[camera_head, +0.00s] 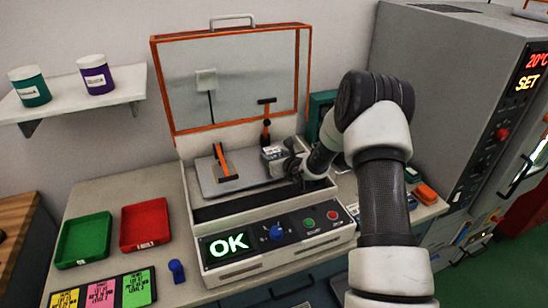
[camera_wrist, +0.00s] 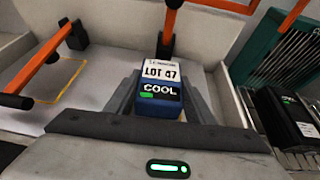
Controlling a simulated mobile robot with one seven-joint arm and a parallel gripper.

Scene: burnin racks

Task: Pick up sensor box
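The sensor box (camera_wrist: 160,91) is a small blue box with a white "LOT 47" label and a dark display reading "COOL" with a green mark. In the wrist view it sits between the two fingers of my gripper (camera_wrist: 164,98). Whether the fingers press on its sides or leave a small gap is unclear. In the head view the box (camera_head: 272,153) shows inside the open test fixture, just left of my gripper (camera_head: 287,161), which partly hides it.
The fixture (camera_head: 240,221) has a raised orange-framed lid (camera_head: 245,75), an orange clamp (camera_head: 224,165) left of the box and another clamp (camera_head: 266,124) behind it. Its display reads "OK". Green (camera_head: 84,240) and red (camera_head: 145,224) trays lie left. A grey cabinet (camera_head: 448,90) stands right.

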